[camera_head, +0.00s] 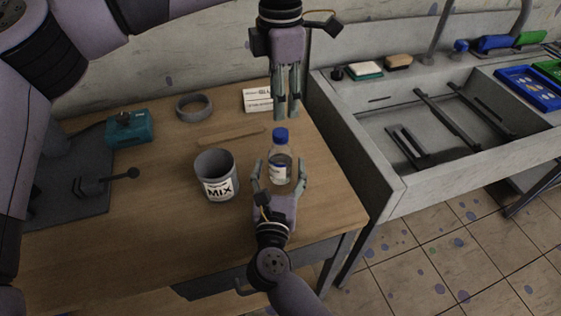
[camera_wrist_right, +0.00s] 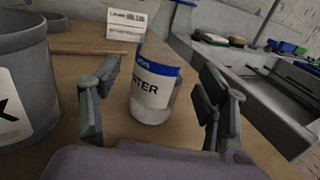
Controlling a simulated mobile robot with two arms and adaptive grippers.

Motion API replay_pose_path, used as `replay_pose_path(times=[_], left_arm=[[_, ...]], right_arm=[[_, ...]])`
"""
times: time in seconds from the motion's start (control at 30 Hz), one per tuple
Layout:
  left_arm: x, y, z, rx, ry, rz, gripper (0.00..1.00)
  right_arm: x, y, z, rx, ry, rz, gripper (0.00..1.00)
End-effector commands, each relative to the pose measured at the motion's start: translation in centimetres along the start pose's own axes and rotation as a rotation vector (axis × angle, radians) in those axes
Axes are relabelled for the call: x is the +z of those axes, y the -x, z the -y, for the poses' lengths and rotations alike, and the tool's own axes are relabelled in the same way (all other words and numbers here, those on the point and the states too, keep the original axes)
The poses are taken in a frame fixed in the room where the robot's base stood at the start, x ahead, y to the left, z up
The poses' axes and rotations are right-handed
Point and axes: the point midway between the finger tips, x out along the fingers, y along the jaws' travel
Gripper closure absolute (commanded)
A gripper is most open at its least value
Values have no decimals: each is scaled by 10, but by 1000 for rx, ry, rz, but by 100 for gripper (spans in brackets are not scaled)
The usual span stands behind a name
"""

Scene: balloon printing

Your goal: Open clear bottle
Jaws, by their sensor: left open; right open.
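A clear bottle (camera_head: 280,168) with a blue cap (camera_head: 281,135) stands upright on the wooden table. My right gripper (camera_head: 280,172) is open, with its fingers on either side of the bottle's body and gaps visible. My left gripper (camera_head: 287,110) points down above and just behind the cap in the head view. Its fingers are close together with a small gap, and no object is between them.
A grey MIX bucket (camera_head: 216,178) stands left of the bottle; it also fills the left of the wrist view (camera_wrist_right: 25,85). A wooden stick (camera_head: 231,136), tape ring (camera_head: 194,107), white box (camera_head: 258,100) and teal device (camera_head: 130,129) lie behind. A sink (camera_head: 385,190) adjoins at right.

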Motion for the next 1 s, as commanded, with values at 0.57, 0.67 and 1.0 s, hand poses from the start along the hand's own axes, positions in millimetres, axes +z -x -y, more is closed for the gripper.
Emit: replay_pose_path(times=[0.57,0.67,1.0], left_arm=[[0,0,0,0,0,0,57],[0,0,0,0,0,0,57],[0,0,0,0,0,0,57]], right_arm=[[0,-30,0,0,0,0,32],[0,-29,0,0,0,0,37],[0,-29,0,0,0,0,60]])
